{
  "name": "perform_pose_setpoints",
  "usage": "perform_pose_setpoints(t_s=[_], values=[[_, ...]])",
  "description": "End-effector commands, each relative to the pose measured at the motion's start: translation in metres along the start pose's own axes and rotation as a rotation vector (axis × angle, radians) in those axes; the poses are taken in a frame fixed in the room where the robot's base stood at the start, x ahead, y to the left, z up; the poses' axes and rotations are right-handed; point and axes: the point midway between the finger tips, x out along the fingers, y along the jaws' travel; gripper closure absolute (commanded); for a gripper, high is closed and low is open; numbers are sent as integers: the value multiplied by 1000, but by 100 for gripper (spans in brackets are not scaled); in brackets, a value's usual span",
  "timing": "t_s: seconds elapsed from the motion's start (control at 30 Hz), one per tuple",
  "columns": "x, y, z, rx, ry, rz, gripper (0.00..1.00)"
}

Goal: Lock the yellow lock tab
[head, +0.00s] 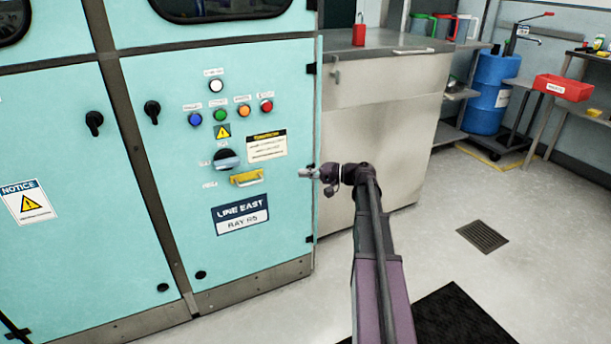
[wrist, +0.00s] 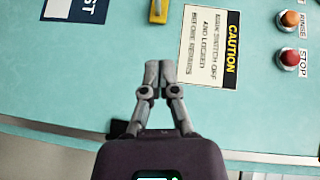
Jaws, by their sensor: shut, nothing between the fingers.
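The yellow lock tab (head: 246,177) is a short horizontal bar on the turquoise cabinet door, just below a dark rotary switch with a grey handle (head: 227,160). In the wrist view, one end of the yellow tab (wrist: 158,11) shows at the top edge; the rest is out of frame. My gripper (head: 307,172) is to the right of the tab, near the cabinet's right edge, pointing left and apart from the tab. In the wrist view my gripper (wrist: 159,66) has its fingertips together with nothing between them.
A caution label (head: 267,146) sits above right of the tab, and a LINE EAST plate (head: 240,214) below it. Push buttons, including a red one (head: 266,106), are higher up. A steel counter (head: 390,125) stands right of the cabinet, behind my arm.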

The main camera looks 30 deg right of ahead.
Motion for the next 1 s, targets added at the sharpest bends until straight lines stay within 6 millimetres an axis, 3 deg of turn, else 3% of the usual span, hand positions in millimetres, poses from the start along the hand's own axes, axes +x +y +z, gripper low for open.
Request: perform_pose_setpoints(t_s=[0.53, 0.7, 1.0], values=[[81, 1, 0, 0, -2, 0, 100], [95, 1, 18, 0, -1, 0, 100], [106, 0, 28, 0, 0, 0, 100]])
